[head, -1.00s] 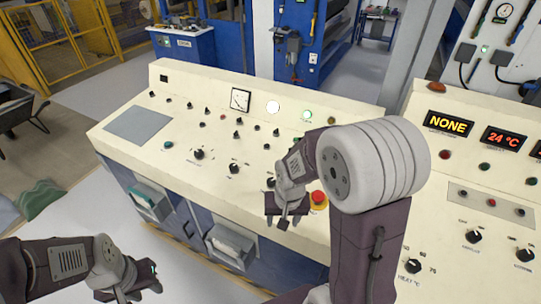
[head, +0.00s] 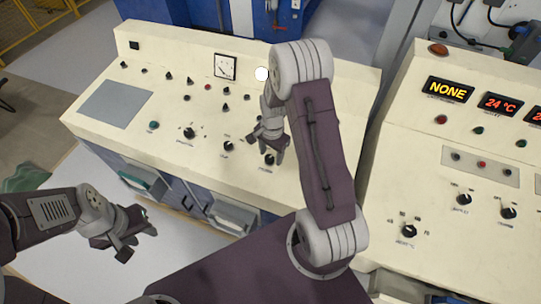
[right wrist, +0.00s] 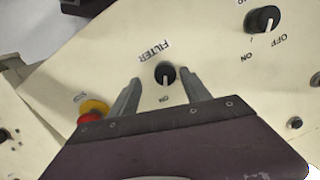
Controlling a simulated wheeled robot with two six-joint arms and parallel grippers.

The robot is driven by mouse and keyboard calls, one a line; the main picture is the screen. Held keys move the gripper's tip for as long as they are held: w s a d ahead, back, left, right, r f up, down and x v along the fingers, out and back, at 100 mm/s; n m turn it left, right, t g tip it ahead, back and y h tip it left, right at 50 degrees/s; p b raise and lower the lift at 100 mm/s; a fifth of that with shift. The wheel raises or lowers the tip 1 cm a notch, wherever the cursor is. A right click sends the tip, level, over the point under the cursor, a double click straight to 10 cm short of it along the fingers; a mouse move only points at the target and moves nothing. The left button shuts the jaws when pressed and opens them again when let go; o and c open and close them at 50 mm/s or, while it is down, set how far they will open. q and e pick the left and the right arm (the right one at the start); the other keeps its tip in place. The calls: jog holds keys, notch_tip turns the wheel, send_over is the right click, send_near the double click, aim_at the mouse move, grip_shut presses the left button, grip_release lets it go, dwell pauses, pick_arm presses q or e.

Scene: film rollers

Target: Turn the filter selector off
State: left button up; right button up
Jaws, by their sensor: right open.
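The filter selector (right wrist: 165,73) is a small black round knob on the cream sloping panel, under a "FILTER" label. Its light pointer mark seems to face the "ON" label. In the head view the knob (head: 269,160) sits just below my right gripper (head: 268,144). My right gripper (right wrist: 160,80) is open, with its two grey fingers on either side of the knob in the picture; whether they touch it, or how far above the panel they are, I cannot tell. My left gripper (head: 138,243) is open and empty in front of the console, away from the panel.
Another black knob with ON and OFF labels (right wrist: 263,19) lies close by. A red-and-yellow stop button (right wrist: 91,111) is beside the right gripper. More knobs, such as one (head: 227,146) to the left, and a second console (head: 400,180) stand nearby.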

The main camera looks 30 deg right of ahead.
aim_at(269, 156)
jog(key=w+f, duration=0.2)
jog(key=shift+f, duration=0.4)
jog(key=shift+s+f, duration=0.1)
jog(key=shift+s, duration=0.05)
jog(key=shift+s+r, duration=0.3)
jog(key=shift+s, duration=0.3)
jog(key=c, duration=0.3)
jog(key=shift+w+a+f, duration=0.1)
jog(key=shift+w, duration=0.2)
grip_shut()
pick_arm(q)
jog(key=shift+w, duration=0.45)
pick_arm(e)
jog(key=shift+s, duration=0.1)
